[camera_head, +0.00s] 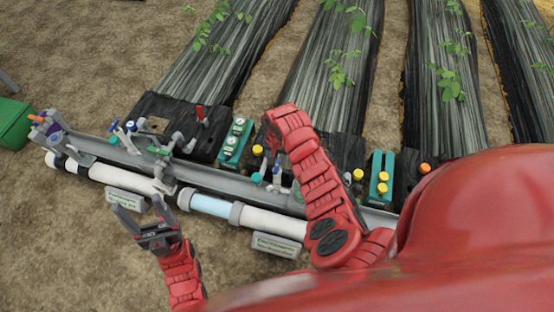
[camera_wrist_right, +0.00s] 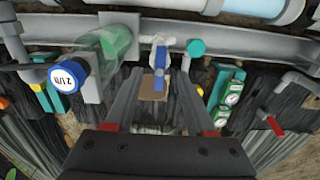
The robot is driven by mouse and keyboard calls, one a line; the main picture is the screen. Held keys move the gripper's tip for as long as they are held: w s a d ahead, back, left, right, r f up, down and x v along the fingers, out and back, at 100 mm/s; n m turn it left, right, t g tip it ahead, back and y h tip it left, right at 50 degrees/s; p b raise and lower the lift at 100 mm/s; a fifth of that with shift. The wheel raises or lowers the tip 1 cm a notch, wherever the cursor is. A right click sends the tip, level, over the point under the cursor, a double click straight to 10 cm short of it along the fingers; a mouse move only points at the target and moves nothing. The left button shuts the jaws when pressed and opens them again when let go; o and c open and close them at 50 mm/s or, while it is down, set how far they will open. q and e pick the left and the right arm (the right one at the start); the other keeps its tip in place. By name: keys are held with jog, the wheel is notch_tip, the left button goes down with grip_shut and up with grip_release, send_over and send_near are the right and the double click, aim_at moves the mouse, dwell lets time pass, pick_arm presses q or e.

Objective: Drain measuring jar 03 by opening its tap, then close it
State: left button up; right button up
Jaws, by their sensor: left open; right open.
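A blue tap handle (camera_wrist_right: 158,62) on a white fitting shows in the right wrist view. My right gripper (camera_wrist_right: 156,76) is open, with a finger on each side of the handle; I cannot tell whether either touches it. A clear greenish cylinder with a blue labelled cap (camera_wrist_right: 67,77), perhaps a measuring jar, lies just left of the tap. I cannot read a 03 on it. In the head view my right arm hides much of this part of the skid. My left gripper (camera_head: 156,226) is open and empty, in front of the white pipe.
The white pipe (camera_head: 120,178) runs along the front of the grey rail. Teal gauge block (camera_wrist_right: 229,97) and red lever (camera_wrist_right: 273,125) stand to the right in the wrist view. A green box (camera_head: 14,124) stands at far left. Bare soil lies in front of the skid.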

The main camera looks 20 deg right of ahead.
aim_at(277, 165)
jog(key=shift+f, duration=0.1)
dwell(0.3)
jog(key=shift+f+b, duration=0.9)
jog(key=shift+f, duration=1.25)
grip_shut()
